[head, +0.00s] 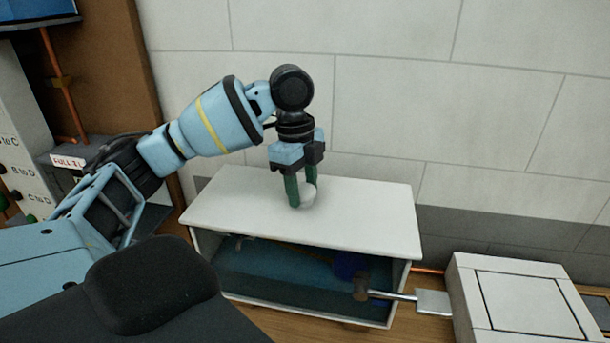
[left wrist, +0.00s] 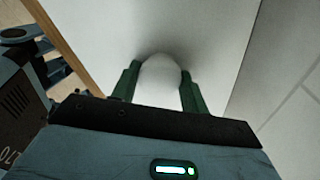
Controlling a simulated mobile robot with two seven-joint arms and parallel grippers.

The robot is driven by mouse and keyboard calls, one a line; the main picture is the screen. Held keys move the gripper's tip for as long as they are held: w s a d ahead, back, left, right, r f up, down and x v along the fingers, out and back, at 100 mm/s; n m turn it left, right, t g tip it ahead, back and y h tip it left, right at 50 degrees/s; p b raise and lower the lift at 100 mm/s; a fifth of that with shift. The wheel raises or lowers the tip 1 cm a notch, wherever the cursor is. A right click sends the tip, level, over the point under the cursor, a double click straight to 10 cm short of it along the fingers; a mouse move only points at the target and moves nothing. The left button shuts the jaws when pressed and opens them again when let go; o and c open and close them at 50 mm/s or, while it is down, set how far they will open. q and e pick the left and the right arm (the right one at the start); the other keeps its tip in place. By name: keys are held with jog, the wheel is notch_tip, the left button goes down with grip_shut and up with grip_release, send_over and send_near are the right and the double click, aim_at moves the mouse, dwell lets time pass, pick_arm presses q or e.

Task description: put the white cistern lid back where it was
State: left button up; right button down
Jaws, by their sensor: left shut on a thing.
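The white cistern lid (head: 240,205) is a flat slab with a round white knob (head: 308,195). My left gripper (head: 300,198) points down with its green fingers shut on the knob. In the left wrist view the knob (left wrist: 160,80) sits between both fingers, with the lid (left wrist: 205,35) behind it. The lid lies level over the cistern (head: 305,312), covering its top from the head view. Its front edge appears at or very near the cistern's upper edge; I cannot tell whether a small gap remains. My right gripper is not in view.
The open cistern front shows a blue interior and a lever (head: 400,296) sticking out to the right. A white box with a square panel (head: 525,305) stands at the right. A tiled wall (head: 420,110) is close behind. A labelled cabinet (head: 22,150) stands left.

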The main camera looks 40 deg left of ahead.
pick_arm(q)
jog(key=shift+f, duration=0.8)
dwell(0.5)
jog(key=o, duration=1.5)
jog(key=shift+f, duration=0.1)
jog(key=shift+c, duration=0.2)
jog(key=r, duration=0.5)
jog(key=a+r, duration=0.1)
jog(key=r, duration=0.2)
jog(key=shift+f, duration=0.1)
